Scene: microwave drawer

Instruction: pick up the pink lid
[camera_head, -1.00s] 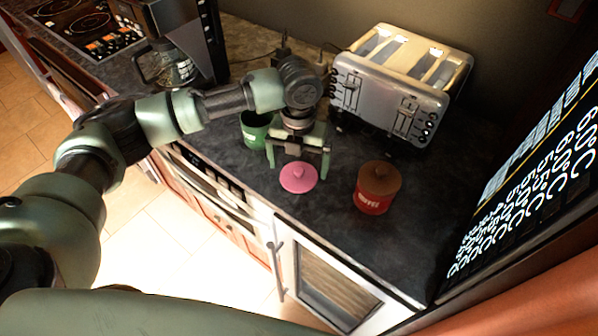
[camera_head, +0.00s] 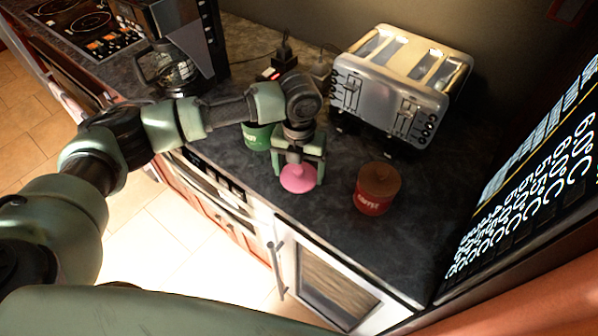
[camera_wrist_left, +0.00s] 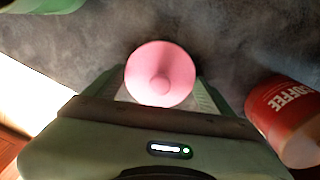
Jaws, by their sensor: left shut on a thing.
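The pink lid (camera_head: 298,178) is a round disc with a small knob on top, at the dark counter near its front edge. My left gripper (camera_head: 299,171) comes down over it from above and is shut on it, one finger at each side. In the left wrist view the pink lid (camera_wrist_left: 160,74) sits between the fingers of my left gripper (camera_wrist_left: 160,88). I cannot tell whether the lid touches the counter. My right gripper is not in view.
A red coffee canister (camera_head: 371,196) with a brown lid stands just right of the pink lid. A green canister (camera_head: 258,136) stands behind-left, partly hidden by my arm. A silver toaster (camera_head: 398,84) is behind, and a coffee maker (camera_head: 180,55) at the back left.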

